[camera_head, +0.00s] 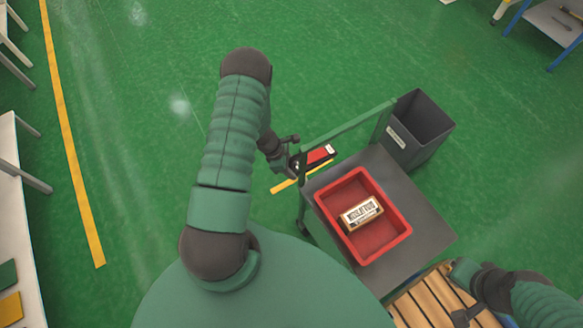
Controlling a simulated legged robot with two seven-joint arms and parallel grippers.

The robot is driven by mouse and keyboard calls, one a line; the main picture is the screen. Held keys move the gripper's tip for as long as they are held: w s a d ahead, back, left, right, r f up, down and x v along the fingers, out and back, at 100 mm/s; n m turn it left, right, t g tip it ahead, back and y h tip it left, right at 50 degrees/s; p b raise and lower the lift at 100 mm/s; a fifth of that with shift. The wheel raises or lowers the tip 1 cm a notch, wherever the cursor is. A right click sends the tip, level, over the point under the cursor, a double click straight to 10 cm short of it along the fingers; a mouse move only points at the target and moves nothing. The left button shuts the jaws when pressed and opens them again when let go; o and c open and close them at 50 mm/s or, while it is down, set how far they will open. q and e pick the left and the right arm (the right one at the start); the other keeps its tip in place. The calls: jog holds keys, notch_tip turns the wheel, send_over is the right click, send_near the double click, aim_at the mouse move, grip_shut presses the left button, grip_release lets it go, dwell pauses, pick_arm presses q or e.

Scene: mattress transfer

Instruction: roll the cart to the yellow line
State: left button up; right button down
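The cart (414,215) has a grey top and a green handle frame (345,130). It stands right of centre, in front of me. A red tray (398,218) on it holds a small printed box (361,213). The long yellow line (70,145) runs along the green floor at the left, well apart from the cart. My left gripper (291,165) is at the left end of the cart's handle; its fingers are small and dark, so I cannot tell whether they grip it. My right gripper (467,316) is low at the right, over wooden slats; its finger opening is unclear.
A dark grey bin (424,122) stands just behind the cart. A red and black item (318,158) and a short yellow strip (285,186) show beside the handle. The wooden slats (430,300) lie at the bottom right. White tables (15,200) line the left edge. The floor between cart and line is clear.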

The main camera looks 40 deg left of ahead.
pick_arm(q)
jog(key=shift+a, duration=0.25)
grip_shut()
dwell(0.9)
